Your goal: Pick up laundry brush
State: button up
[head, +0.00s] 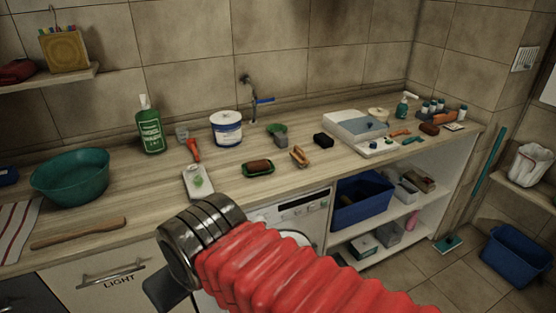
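A small wooden item that looks like the laundry brush (299,156) lies on the countertop (330,187), in the middle of the head view near the front edge. It is tan and orange-brown; its bristles are too small to make out. A brown block (259,166) in a green dish lies just left of it and could also be a brush or soap; I cannot tell. My arm, with red bellows and a metal cuff, crosses the lower middle in front of the counter. My gripper's fingers do not show.
Left of the brush are a white tray (197,189), a white-blue tub (227,128), a green bottle (149,126) and a teal basin (71,176). Right of it are a black sponge (323,140) and a white sink (355,126).

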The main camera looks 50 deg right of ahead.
aim_at(299, 158)
jog(key=u, duration=1.75)
jog(key=k, duration=1)
jog(key=z, duration=1.9)
